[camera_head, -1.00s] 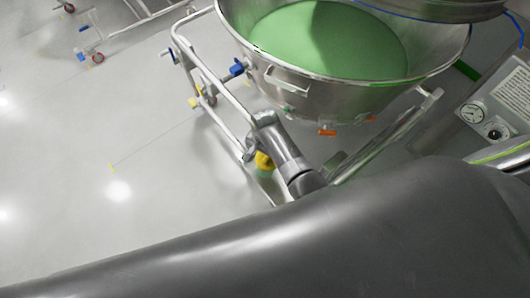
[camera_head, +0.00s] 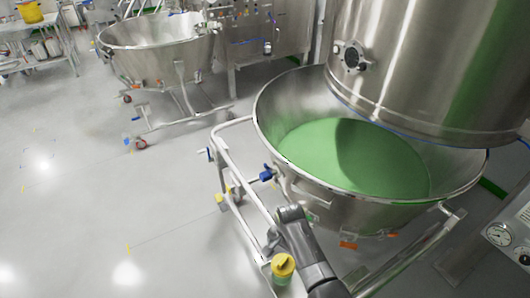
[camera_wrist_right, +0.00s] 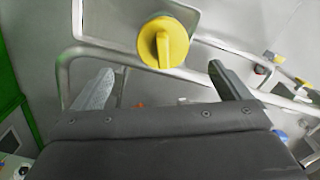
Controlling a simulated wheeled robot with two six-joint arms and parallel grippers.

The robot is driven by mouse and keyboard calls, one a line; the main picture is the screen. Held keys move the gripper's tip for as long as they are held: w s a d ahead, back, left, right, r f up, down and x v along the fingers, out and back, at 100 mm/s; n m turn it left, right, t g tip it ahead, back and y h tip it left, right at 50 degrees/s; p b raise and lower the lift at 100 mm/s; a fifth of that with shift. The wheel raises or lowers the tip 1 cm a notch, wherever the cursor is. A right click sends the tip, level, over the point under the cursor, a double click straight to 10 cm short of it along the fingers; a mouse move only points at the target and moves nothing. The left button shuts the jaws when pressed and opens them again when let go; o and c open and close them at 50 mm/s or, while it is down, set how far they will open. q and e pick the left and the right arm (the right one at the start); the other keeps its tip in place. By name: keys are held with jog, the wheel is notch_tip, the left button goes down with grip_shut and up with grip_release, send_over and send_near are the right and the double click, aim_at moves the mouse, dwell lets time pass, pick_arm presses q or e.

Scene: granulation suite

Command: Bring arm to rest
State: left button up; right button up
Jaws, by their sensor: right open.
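My right arm comes in at the bottom of the head view. Its dark gripper (camera_head: 282,224) is over the tubular frame of the near bowl cart, close to the rail. In the right wrist view the two fingers of this gripper (camera_wrist_right: 160,84) are spread wide with nothing between them. A yellow knob (camera_wrist_right: 163,42) shows beyond the fingertips, apart from them. The knob also shows in the head view (camera_head: 283,265), just below the gripper. My left gripper is not in view.
The steel bowl (camera_head: 262,135) of the near cart holds green material, under a large steel vessel (camera_head: 420,60). A second bowl cart (camera_head: 150,62) stands at the back left. A gauge panel (camera_head: 508,235) is at the right edge. Grey floor (camera_head: 70,220) at left is open.

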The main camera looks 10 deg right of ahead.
jog(key=shift+s+d, duration=0.3)
jog(key=s+d+r+n+t, duration=0.2)
jog(key=s+d+r+n, duration=0.15)
jog(key=s+d, duration=0.85)
jog(key=s+d+r+n+t+h, duration=0.1)
jog(key=s+d+r+n, duration=0.15)
jog(key=s+r, duration=0.4)
jog(key=s+d+r+n+t+h, duration=0.1)
jog(key=s+d+r+n, duration=0.15)
jog(key=s+r, duration=0.4)
notch_tip(320, 180, down, 34)
jog(key=s+g+b, duration=0.2)
jog(key=b, duration=0.6)
pick_arm(q)
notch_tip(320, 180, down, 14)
jog(key=b, duration=0.6)
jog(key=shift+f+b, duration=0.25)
jog(key=shift+b, duration=0.05)
pick_arm(e)
jog(key=s+f, duration=0.7)
jog(key=f, duration=0.4)
jog(key=s+f+y, duration=0.1)
jog(key=s+f, duration=0.6)
jog(key=f, duration=0.5)
jog(key=shift+s+a+g, duration=0.35)
jog(key=shift+a+g, duration=0.05)
